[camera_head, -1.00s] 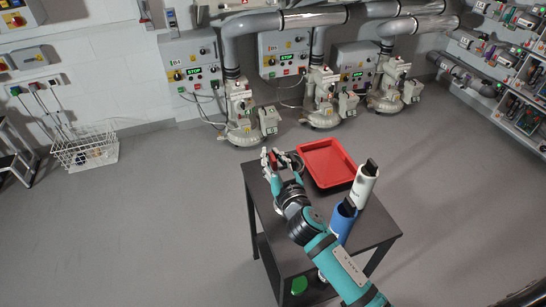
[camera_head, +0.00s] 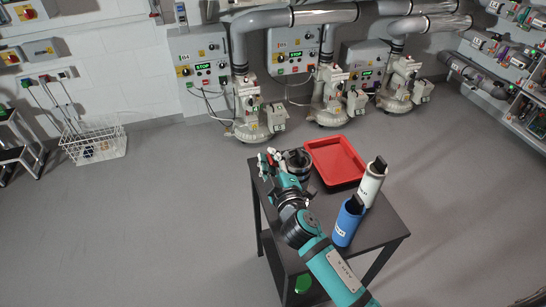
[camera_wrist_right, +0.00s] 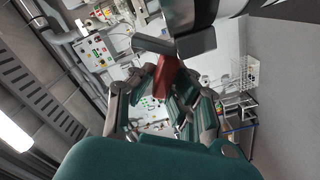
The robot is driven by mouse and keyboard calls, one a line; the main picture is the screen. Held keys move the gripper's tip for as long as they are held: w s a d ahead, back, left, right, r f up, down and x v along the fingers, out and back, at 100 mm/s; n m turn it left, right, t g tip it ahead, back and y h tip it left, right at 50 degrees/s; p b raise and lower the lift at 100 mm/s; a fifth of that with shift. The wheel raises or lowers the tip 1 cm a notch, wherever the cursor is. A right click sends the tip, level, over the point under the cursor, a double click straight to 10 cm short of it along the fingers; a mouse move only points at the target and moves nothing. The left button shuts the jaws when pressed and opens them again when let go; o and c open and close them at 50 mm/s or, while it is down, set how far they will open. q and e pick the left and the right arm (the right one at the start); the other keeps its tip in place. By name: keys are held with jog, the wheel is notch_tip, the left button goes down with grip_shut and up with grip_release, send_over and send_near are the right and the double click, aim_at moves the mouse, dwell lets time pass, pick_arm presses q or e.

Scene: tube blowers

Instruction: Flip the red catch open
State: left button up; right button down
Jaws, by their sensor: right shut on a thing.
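The red catch (camera_wrist_right: 163,80) is between the fingers of my right gripper (camera_wrist_right: 160,108) in the wrist view. The gripper is shut on it. The catch sits next to a dark grey, ring-like part (camera_wrist_right: 190,25) at the top of that view. In the head view the right gripper (camera_head: 270,161) is above the far left corner of the black table, with a speck of red at its fingers. The dark round part (camera_head: 299,160) shows just right of it. The fingers hide part of the catch, and I cannot tell its exact angle. My left gripper is not in view.
A red tray (camera_head: 335,160) is on the black table (camera_head: 385,228). A white bottle (camera_head: 370,185) and a blue bottle (camera_head: 347,222) stand to the right of my arm. Blower machines (camera_head: 250,112) stand along the back wall. A wire basket (camera_head: 95,142) is at the left.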

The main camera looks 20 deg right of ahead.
jog(key=shift+a+f+n, duration=0.15)
jog(key=shift+f+n, duration=0.2)
jog(key=shift+n, duration=0.75)
jog(key=shift+a+f+n, duration=0.1)
jog(key=shift+f+n, duration=0.2)
jog(key=shift+n, duration=0.8)
jog(key=shift+b, duration=0.3)
jog(key=c, duration=1.3)
grip_release()
jog(key=shift+s, duration=0.1)
jog(key=s, duration=1.1)
jog(key=shift+s+d, duration=0.25)
jog(key=shift+s, duration=0.15)
